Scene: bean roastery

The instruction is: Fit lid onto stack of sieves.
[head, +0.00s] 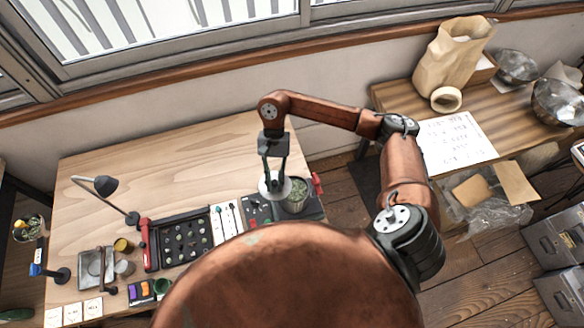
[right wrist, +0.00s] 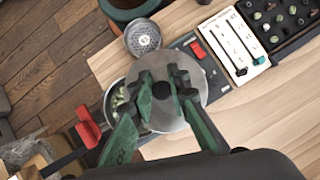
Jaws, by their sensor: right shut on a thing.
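My right gripper (head: 273,180) is shut on the knob of the round grey lid (head: 266,190). The lid also shows in the right wrist view (right wrist: 203,98), with the green fingers (right wrist: 172,90) around its dark knob. The stack of sieves (head: 295,202) stands on a dark base, with green beans in its open top. In the right wrist view the lid covers much of the stack, and the beans (right wrist: 118,98) show at its left edge. The lid sits off to one side of the stack in both views. The height between them is unclear. My left gripper is out of view.
The dark base has a red handle (right wrist: 88,127) beside the stack and a red switch (right wrist: 197,49). A perforated grey disc (right wrist: 142,37) lies close by. A white card (head: 226,220) and a black bean tray (head: 185,238) lie left. The table's back is clear.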

